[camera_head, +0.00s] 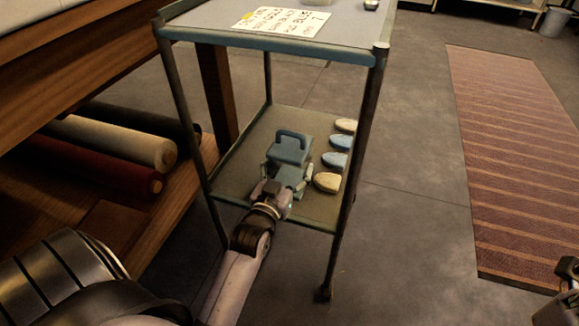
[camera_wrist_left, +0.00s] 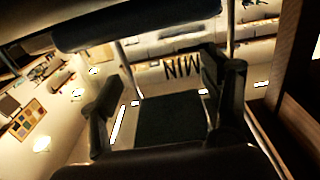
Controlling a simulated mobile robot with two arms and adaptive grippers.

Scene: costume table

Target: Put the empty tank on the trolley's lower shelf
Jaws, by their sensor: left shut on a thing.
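The blue tank (camera_head: 290,149), with a loop handle on top, is over the trolley's lower shelf (camera_head: 257,140), near its middle. I cannot tell whether its base touches the shelf. My left gripper (camera_head: 287,177) reaches in from the shelf's front edge and is shut on the tank's near side.
Several oval blue and cream pieces (camera_head: 327,181) line the shelf's right side, close to the tank. The trolley's top (camera_head: 350,30) overhangs the shelf, and a front post (camera_head: 358,150) stands right of my arm. Rolls of cloth (camera_head: 110,140) lie on a wooden rack at left.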

